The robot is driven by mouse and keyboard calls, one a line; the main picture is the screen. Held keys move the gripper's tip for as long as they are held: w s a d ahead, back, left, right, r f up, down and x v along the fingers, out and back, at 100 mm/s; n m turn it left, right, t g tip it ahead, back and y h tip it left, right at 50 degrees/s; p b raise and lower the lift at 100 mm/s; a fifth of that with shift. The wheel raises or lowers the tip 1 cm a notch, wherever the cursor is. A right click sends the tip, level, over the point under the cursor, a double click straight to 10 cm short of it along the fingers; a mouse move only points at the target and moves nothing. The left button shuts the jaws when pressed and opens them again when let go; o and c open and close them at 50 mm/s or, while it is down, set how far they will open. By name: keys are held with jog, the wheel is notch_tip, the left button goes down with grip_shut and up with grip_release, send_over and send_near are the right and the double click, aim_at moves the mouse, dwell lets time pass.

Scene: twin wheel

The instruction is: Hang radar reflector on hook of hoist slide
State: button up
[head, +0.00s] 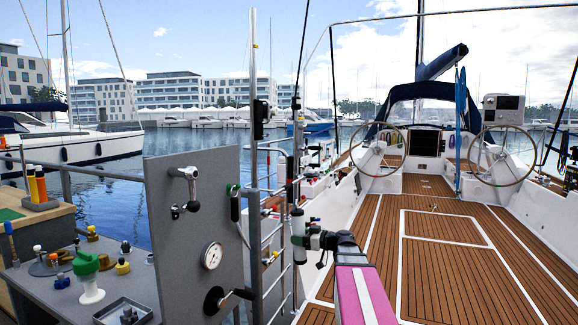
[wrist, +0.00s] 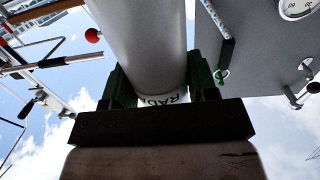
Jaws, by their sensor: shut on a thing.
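The radar reflector (head: 298,222) is a slim white cylinder, upright in the head view, beside the metal pole and ladder-like rails. It fills the top middle of the wrist view (wrist: 150,40), with part of a printed label showing. My gripper (head: 304,240) is shut around its lower part; in the wrist view the green-and-black fingers (wrist: 160,82) press on both sides. A black block (head: 260,118) on the tall pole (head: 252,160) looks like the hoist slide, up and left of the reflector. I cannot make out its hook clearly.
A grey panel (head: 190,240) with a gauge (head: 212,256) and crank handles stands left of the pole. A workbench (head: 60,290) with small fittings and a tray (head: 124,312) is further left. A sailboat's teak deck (head: 440,255) lies to the right.

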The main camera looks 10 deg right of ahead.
jog(key=w+r+m+h, duration=0.1)
jog(key=w+r, duration=0.5)
jog(key=r, duration=0.7)
jog(key=w+r+m+t+h, duration=0.1)
jog(key=w+r, duration=0.5)
jog(key=r, duration=0.7)
jog(key=shift+d+t+h, duration=0.2)
jog(key=shift+t+h, duration=0.1)
jog(key=shift+h, duration=0.6)
jog(key=shift+r, duration=0.15)
jog(key=shift+w+a+f, duration=0.15)
jog(key=shift+w+a, duration=0.5)
jog(key=shift+a, duration=0.25)
jog(key=shift+w+a+f, duration=0.1)
jog(key=shift+w+a, duration=0.5)
jog(key=shift+a, duration=0.25)
jog(key=shift+w+a+f, duration=0.1)
jog(key=shift+w+a, duration=0.5)
jog(key=shift+a, duration=0.25)
jog(key=shift+w+a+f, duration=0.1)
jog(key=shift+w+a, duration=0.5)
jog(key=shift+a, duration=0.25)
jog(key=shift+w+a+f, duration=0.4)
jog(key=shift+a+f, duration=0.1)
jog(key=shift+f, duration=0.1)
dwell(0.3)
